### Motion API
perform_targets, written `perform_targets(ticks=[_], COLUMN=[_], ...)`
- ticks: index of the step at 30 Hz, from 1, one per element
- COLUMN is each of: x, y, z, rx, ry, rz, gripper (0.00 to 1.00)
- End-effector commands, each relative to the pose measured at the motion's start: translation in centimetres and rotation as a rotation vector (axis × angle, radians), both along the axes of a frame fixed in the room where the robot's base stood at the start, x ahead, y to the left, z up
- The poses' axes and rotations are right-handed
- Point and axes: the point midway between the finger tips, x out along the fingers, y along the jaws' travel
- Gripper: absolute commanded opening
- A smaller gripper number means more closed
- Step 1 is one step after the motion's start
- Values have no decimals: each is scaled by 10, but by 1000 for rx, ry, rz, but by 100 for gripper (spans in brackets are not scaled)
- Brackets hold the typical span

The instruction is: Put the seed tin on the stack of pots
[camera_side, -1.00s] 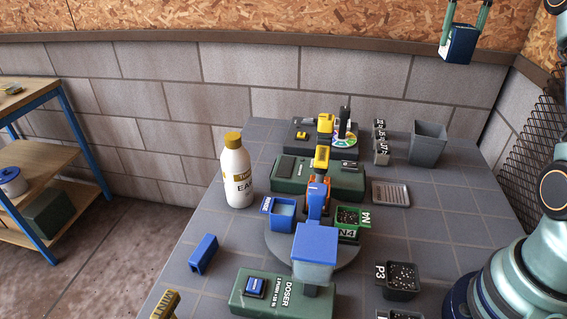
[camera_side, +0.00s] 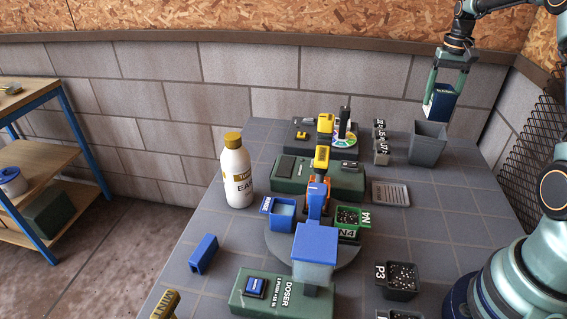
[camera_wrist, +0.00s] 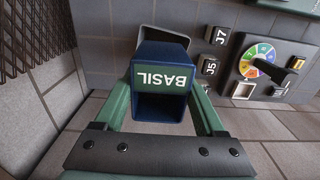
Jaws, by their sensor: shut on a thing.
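The seed tin, a dark blue square tin with a green BASIL label, hangs in my gripper (camera_side: 445,90) near the back right of the bench. It shows in the side view (camera_side: 442,103) and fills the middle of the wrist view (camera_wrist: 160,80). My gripper's green fingers (camera_wrist: 160,100) are shut on its two sides. A grey, square, tapered pot, which looks like the stack of pots (camera_side: 428,146), stands at the back right. In the side view the tin's bottom overlaps the pot's back right rim; whether they touch cannot be told. The pot's pale rim shows behind the tin (camera_wrist: 243,90).
Small labelled grey blocks (camera_side: 381,142) stand just left of the pot. A dial unit with a coloured wheel (camera_side: 344,140) is further left. A black mesh panel (camera_side: 520,150) borders the right side.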

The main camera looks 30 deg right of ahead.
Motion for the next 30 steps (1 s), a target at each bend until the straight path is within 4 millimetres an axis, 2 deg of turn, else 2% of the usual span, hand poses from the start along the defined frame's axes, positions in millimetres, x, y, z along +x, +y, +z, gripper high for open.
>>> perform_targets(ticks=[9,22,23,24,25,30], x=[0,0,0,0,0,0], y=[0,0,0,0,0,0], z=[-39,-45,-45,-45,-45,-45], rx=[1,1,1,1,1,1], ry=[1,1,1,1,1,1], rz=[0,0,0,0,0,0], gripper=[11,11,76,91,100,100])
